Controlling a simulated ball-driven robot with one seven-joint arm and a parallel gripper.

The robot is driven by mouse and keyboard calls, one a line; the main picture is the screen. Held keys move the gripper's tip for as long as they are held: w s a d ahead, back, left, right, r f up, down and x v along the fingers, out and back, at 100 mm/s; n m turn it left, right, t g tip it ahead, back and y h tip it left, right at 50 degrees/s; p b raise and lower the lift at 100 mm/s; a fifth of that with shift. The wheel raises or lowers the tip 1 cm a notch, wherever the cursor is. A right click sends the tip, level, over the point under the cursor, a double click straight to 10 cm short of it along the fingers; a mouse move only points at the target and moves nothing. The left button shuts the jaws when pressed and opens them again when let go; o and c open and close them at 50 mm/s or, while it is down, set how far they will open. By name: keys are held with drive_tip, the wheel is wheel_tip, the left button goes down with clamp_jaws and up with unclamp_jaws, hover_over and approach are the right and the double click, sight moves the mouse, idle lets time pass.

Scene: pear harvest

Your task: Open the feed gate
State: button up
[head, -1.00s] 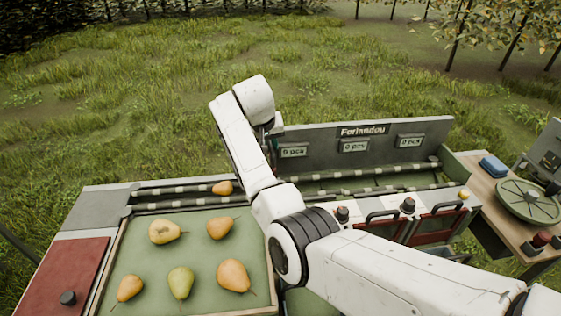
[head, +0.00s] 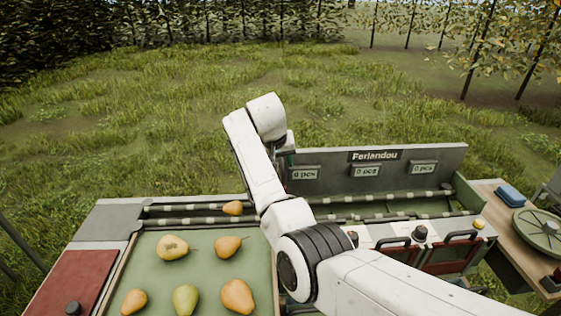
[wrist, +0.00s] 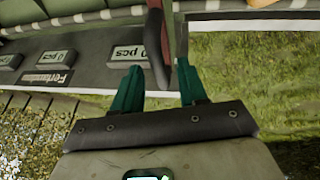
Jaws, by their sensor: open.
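In the wrist view, a thin red panel (wrist: 168,22) with a dark handle (wrist: 155,48) stands almost edge-on; it looks like the feed gate. My gripper (wrist: 159,66) is open, with one green finger on each side of the handle's end. I cannot tell whether either finger touches it. In the head view my gripper (head: 289,161) is mostly hidden behind my wrist, at the left end of the grey display board (head: 340,180). The gate is hidden by my arm there.
A pear (head: 233,208) lies on the roller conveyor (head: 185,209) left of my arm. Several pears rest in the green tray (head: 203,263) in front. Red panels with black handles (head: 460,237) and black knobs are at right. Open grass lies behind.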

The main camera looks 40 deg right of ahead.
drive_tip(key=b+v, duration=0.2)
drive_tip(key=v, duration=0.8)
drive_tip(key=shift+a+r, duration=0.2)
drive_tip(key=shift+r, duration=0.15)
drive_tip(key=shift+f, duration=0.1)
